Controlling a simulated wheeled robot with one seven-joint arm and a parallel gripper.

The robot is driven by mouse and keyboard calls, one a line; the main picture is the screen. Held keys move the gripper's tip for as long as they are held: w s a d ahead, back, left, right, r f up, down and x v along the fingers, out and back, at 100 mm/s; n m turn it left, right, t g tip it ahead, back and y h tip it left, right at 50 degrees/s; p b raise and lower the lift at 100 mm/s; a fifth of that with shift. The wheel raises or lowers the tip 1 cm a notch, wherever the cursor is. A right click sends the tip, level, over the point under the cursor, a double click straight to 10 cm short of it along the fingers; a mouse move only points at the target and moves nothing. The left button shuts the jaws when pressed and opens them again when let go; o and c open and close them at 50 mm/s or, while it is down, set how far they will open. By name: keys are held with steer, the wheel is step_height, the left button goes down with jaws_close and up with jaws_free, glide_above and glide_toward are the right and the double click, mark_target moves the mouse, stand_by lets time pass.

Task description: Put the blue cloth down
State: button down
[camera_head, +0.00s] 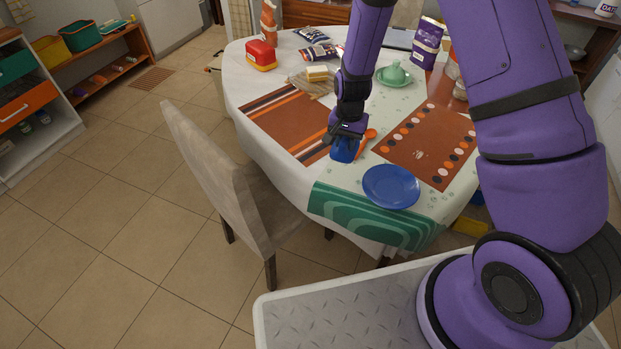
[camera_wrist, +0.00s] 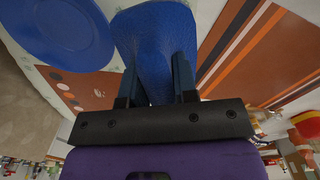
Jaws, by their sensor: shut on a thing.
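My gripper (camera_wrist: 157,80) is shut on the blue cloth (camera_wrist: 155,35), which sits between its two fingers in the wrist view. In the head view the cloth (camera_head: 345,149) shows as a small blue patch under my gripper (camera_head: 346,133), over the near part of the table. I cannot tell whether the cloth touches the table (camera_head: 238,80). A round blue plate (camera_head: 391,187) lies to the right of the cloth and nearer to me; it also shows at the upper left of the wrist view (camera_wrist: 60,30).
An orange spoon-like thing (camera_head: 368,137) lies right beside the cloth. A striped brown mat (camera_head: 285,118) is to the left and a dotted brown mat (camera_head: 425,148) to the right. A green dish with a lid (camera_head: 394,75) stands behind. A chair (camera_head: 222,172) stands at the table's left.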

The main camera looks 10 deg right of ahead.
mark_target(336, 175)
steer(key=shift+s+a+f, duration=0.1)
steer(key=shift+a+f, duration=0.3)
steer(key=shift+a, duration=0.4)
step_height(336, 175, down, 4)
steer(key=shift+a, duration=0.15)
steer(key=shift+f, duration=2.6)
steer(key=shift+f, duration=0.1)
steer(key=c, duration=0.9)
jaws_free()
step_height(336, 175, up, 12)
steer(key=shift+r, duration=0.25)
